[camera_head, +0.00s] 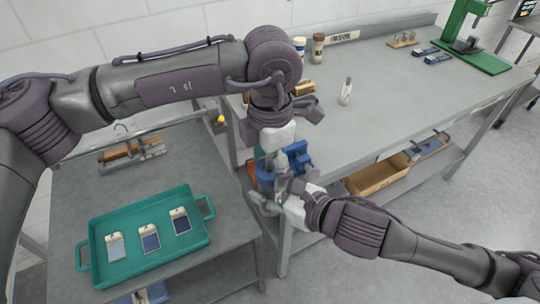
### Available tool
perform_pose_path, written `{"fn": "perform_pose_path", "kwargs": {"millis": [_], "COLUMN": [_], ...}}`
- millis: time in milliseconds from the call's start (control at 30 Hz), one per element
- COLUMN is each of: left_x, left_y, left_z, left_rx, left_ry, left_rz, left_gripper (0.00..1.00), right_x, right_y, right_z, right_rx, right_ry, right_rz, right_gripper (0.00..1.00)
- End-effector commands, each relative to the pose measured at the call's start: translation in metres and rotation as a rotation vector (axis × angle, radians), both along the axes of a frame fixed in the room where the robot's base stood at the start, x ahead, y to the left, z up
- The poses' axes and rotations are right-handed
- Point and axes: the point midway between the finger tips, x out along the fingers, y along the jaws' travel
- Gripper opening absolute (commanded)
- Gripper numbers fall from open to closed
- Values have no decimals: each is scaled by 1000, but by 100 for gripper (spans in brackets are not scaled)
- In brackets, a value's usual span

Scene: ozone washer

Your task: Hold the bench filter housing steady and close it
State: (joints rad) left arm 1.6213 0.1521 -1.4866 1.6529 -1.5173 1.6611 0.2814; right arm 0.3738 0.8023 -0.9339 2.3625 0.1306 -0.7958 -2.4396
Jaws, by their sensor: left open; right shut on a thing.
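A blue object (296,159), which I take to be the bench filter housing or its mount, stands at the front left corner of the grey bench (380,100). My grippers cover much of it, so I cannot tell its lid from its body. My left gripper (282,158) points down over it from above and is open. My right gripper (271,192) reaches in from the lower right, just below the left one. It is shut on a part at the blue object, apparently the housing; the grip itself is mostly hidden.
A teal tray (101,229) with several small cards lies on the lower left table. Bottles (318,46), a small upright tube (346,91) and a green stand (470,35) are on the bench. A cardboard box (377,177) sits on the shelf below.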

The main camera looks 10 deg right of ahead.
Motion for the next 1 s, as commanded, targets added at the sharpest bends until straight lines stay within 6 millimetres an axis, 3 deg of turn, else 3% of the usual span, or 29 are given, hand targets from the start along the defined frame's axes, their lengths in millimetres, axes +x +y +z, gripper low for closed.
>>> {"fn": "perform_pose_path", "kwargs": {"millis": [167,533,700,733,900,1000], "left_x": [0,0,0,0,0,0], "left_y": [0,0,0,0,0,0], "left_z": [0,1,1,1,1,1], "left_rx": [0,0,0,0,0,0], "left_ry": [0,-1,-1,-1,-1,-1], "left_rz": [0,0,1,1,1,0], "left_gripper": [80,20,16,59,87,87], "right_x": [0,0,0,0,0,0], "right_y": [0,0,0,0,0,0], "right_z": [1,1,1,1,1,1], "right_rx": [1,1,2,2,2,2], "right_ry": [-3,-3,-3,-3,-3,-3], "right_rz": [0,0,1,1,1,1], "right_gripper": [0,0,0,0,0,0]}}
